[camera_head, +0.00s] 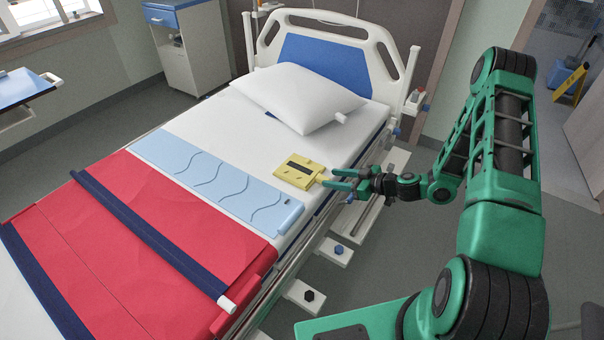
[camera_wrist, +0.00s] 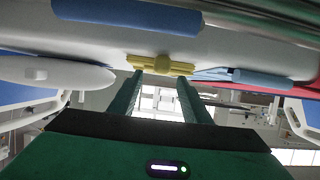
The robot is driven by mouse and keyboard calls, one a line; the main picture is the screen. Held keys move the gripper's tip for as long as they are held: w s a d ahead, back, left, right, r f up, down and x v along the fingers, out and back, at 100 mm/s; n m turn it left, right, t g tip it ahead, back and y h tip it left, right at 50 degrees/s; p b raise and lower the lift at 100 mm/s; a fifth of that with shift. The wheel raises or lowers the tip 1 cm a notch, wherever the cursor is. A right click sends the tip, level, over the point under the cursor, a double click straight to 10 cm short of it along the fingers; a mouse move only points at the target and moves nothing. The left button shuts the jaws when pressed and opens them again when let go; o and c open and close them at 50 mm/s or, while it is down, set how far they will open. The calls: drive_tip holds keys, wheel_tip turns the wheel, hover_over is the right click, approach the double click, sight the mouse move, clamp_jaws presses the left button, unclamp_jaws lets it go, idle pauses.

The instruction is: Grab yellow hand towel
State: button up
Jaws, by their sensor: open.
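The yellow hand towel (camera_head: 294,177) lies flat near the bed's right edge, with a dark patch on top and a narrow yellow part reaching toward my gripper. In the wrist view the towel (camera_wrist: 178,67) appears edge-on just beyond my fingertips. My gripper (camera_head: 328,179) is at the bed's right side, beside the towel's near end. Its two green fingers (camera_wrist: 160,78) are apart, with nothing clearly held between them. I cannot tell whether a fingertip touches the towel.
A white pillow (camera_head: 298,96) lies toward the headboard (camera_head: 325,62). A light blue folded pad (camera_head: 215,178) and a red cover (camera_head: 130,245) with dark blue bands lie left of the towel. The bed's side rail (camera_head: 280,285) runs below my gripper. A bedside cabinet (camera_head: 190,50) stands behind.

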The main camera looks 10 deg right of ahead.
sight(323, 177)
drive_tip(key=x, duration=0.4)
drive_tip(key=shift+w+a+f, duration=0.1)
drive_tip(key=shift+w+a, duration=0.15)
drive_tip(key=shift+c, duration=0.4)
drive_tip(key=c, duration=1)
clamp_jaws()
drive_tip(key=shift+r, duration=0.2)
